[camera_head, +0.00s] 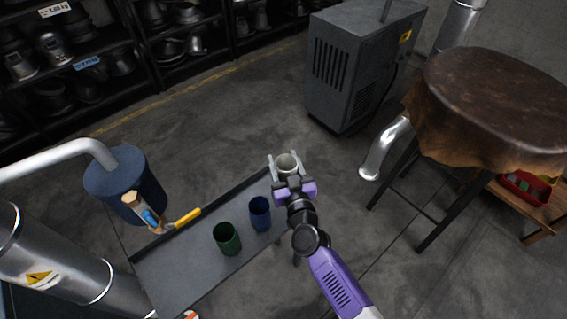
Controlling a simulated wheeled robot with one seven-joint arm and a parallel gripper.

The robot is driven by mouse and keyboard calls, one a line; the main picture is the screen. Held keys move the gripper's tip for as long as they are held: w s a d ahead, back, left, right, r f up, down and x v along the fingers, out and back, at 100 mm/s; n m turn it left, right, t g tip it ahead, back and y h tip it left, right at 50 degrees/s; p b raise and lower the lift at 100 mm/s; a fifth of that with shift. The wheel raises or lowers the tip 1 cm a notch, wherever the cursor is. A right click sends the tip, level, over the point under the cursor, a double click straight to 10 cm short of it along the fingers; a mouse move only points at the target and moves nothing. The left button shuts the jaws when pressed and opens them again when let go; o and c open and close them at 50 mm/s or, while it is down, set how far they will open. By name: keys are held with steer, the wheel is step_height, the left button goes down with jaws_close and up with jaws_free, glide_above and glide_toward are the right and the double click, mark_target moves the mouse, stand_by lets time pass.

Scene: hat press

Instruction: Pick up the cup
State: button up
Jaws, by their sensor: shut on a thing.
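A pale grey-white cup (287,162) is between the fingers of my gripper (286,166), which is shut on it. The cup looks upright, with its open rim facing up. It is at or just past the far right corner of a grey tray-like table (180,266); I cannot tell whether it touches the surface. A dark blue cup (260,214) and a green cup (227,239) stand on the table, to the left of my arm. My gripper hides the near side of the pale cup.
A brush (145,213) and a yellow-handled tool (187,217) lie at the table's far left edge. A blue drum (124,182) stands beyond them. Open floor lies beyond the table.

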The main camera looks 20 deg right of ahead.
step_height(320, 180, up, 11)
steer(key=p, duration=0.7)
steer(key=shift+f+p, duration=0.15)
steer(key=shift+p, duration=0.2)
steer(key=shift+d, duration=0.15)
steer(key=shift+d+r, duration=0.2)
steer(key=shift+r, duration=0.05)
steer(key=s, duration=0.1)
steer(key=s+d+f, duration=0.1)
steer(key=s+h, duration=0.1)
steer(key=shift+s+d+f+m+b, duration=0.2)
steer(key=shift+d+m+b, duration=0.1)
steer(key=shift+m, duration=0.1)
steer(key=s+a+f+n+y+b, duration=0.2)
steer(key=s+f+y+b, duration=0.1)
steer(key=s+f, duration=0.7)
steer(key=s, duration=0.4)
steer(key=shift+a+f, duration=0.2)
steer(key=shift+f, duration=0.05)
